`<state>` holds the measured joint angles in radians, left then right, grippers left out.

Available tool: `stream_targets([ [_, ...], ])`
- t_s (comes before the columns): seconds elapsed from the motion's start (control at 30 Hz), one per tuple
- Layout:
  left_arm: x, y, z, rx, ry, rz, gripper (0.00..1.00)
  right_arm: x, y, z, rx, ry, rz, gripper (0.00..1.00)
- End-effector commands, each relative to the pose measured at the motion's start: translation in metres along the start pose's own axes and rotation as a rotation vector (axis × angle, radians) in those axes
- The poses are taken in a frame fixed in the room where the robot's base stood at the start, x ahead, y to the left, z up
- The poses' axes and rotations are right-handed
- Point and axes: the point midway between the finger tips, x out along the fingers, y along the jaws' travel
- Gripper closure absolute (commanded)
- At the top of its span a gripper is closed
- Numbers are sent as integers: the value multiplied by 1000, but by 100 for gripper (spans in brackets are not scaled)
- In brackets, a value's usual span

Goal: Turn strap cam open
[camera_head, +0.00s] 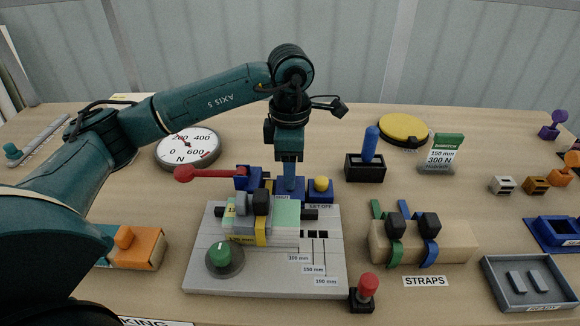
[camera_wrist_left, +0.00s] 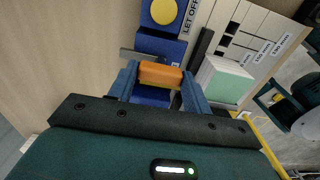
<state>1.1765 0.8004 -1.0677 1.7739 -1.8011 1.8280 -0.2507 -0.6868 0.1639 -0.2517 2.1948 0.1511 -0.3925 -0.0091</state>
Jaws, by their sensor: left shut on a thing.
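My left gripper (camera_head: 290,187) points down over a blue block in the middle of the table, behind the grey plate. In the left wrist view my left gripper (camera_wrist_left: 161,82) is shut on an orange piece (camera_wrist_left: 160,73) on a blue base (camera_wrist_left: 150,96). The fingers hide this piece in the head view. It may be the strap cam; no label on it can be read. Beside it is a yellow button (camera_head: 321,184) marked LET OFF, which also shows in the left wrist view (camera_wrist_left: 163,11). My right gripper is not in view.
A red-knobbed lever (camera_head: 205,174) reaches left from the blue blocks. The grey plate (camera_head: 200,275) carries stacked blocks and a green knob (camera_head: 219,254). A beige block (camera_head: 458,246) with green and blue straps stands right. A dial gauge (camera_head: 188,149) lies back left.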

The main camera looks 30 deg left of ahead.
Motion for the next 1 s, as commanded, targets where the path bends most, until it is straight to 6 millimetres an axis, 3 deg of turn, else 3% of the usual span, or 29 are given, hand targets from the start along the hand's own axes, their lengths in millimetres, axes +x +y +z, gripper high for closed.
stream_targets([
  [0.43, -2, 1, 1, 14, -6, 4, 74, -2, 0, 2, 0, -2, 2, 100],
  [0.47, -2, 1, 1, 14, -6, 4, 50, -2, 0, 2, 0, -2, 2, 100],
  [0.7, -1, 0, 1, 12, -3, 2, 31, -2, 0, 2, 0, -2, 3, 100],
  [1.0, -3, 0, 0, 11, -2, 1, 29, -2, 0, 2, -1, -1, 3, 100],
])
